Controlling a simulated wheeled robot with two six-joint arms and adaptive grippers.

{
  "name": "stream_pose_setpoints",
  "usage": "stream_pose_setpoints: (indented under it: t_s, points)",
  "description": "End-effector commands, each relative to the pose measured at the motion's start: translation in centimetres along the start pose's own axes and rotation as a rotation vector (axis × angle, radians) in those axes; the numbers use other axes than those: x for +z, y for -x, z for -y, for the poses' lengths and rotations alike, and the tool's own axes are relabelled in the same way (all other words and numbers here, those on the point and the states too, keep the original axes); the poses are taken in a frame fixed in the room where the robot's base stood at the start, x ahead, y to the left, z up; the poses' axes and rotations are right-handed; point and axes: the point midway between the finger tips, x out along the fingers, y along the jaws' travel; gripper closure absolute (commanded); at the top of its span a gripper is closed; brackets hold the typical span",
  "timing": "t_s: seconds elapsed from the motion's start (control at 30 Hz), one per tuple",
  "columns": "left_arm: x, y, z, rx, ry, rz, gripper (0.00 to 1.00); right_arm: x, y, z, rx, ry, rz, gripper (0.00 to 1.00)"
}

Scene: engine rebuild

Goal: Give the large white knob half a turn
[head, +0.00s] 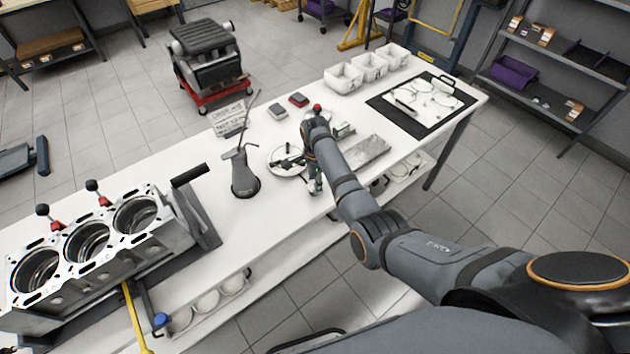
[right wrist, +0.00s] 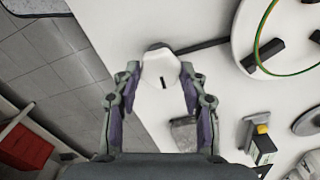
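The large white knob (right wrist: 160,70) shows in the right wrist view as a white, many-sided cap with a short dark mark near its lower edge. A dark bar runs from behind it to the right. My right gripper (right wrist: 160,72) has one finger on each side of the knob, with the tips close to its sides. A narrow gap seems to show at each tip, so the fingers look open around it. In the head view my right gripper (head: 315,184) points down at the table's front edge; I cannot make out the knob there. My left gripper is not in view.
A round white plate (head: 279,170) with dark parts lies left of my right gripper. A grey stand (head: 244,180) and an engine block (head: 92,250) are farther left. White bins (head: 343,78) and a black mat (head: 380,101) are at the far right end. Bare tabletop (head: 240,225) lies front left.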

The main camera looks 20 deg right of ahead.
Motion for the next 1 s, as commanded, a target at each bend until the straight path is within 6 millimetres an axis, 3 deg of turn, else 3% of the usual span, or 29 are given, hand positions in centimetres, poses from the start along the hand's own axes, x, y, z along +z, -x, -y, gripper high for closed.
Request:
stream_pose_setpoints:
  t_s: [0.03, 0.2, 0.57, 1.0]
  points:
    - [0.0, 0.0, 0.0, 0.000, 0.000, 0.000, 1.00, 0.0, 0.0, 0.0, 0.000, 0.000, 0.000, 0.68]
    - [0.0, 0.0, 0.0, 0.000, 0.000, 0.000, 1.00, 0.0, 0.0, 0.0, 0.000, 0.000, 0.000, 0.91]
    - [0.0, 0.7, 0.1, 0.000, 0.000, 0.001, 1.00, 0.0, 0.2, 0.0, 0.002, 0.064, 0.000, 0.91]
    - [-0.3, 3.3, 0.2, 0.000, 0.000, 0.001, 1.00, 0.0, 0.3, 0.1, 0.002, 0.422, 0.000, 0.91]
